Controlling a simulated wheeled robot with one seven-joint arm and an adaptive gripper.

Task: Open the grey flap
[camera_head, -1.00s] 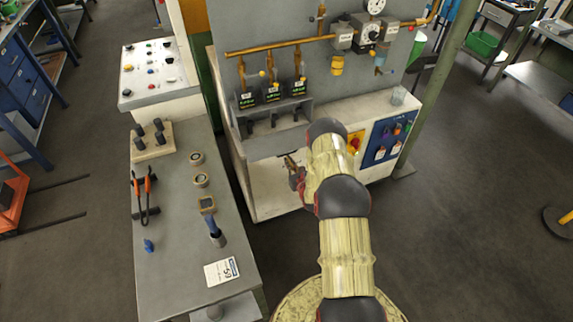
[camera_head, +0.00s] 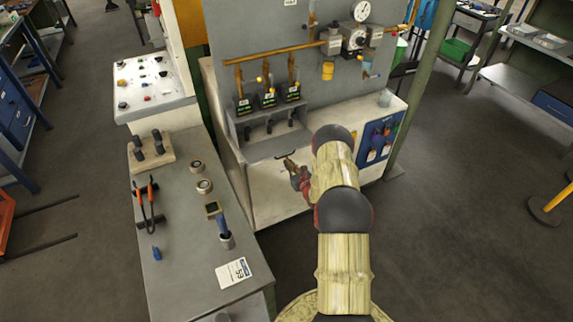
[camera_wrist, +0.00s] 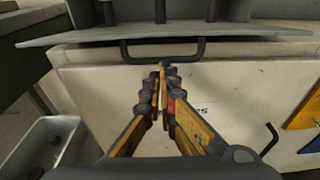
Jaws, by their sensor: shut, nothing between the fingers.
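The grey flap (camera_head: 281,145) sits on the front of the furnace cabinet, below a row of black levers. In the wrist view the grey flap (camera_wrist: 75,38) spans the top as a slanting plate. A black bar handle (camera_wrist: 160,59) hangs just below its edge; the handle also shows in the head view (camera_head: 284,155). My gripper (camera_wrist: 162,68) has its fingers together and empty, with the tips at the handle's lower bar. I cannot tell whether they touch it. My arm hides part of the cabinet front in the head view.
A grey bench (camera_head: 185,235) with pliers, knobs and a label stands left of the cabinet. A blue switch panel (camera_head: 379,138) is on the cabinet's right. A second black handle (camera_wrist: 270,139) shows at the wrist view's right. Open floor lies right.

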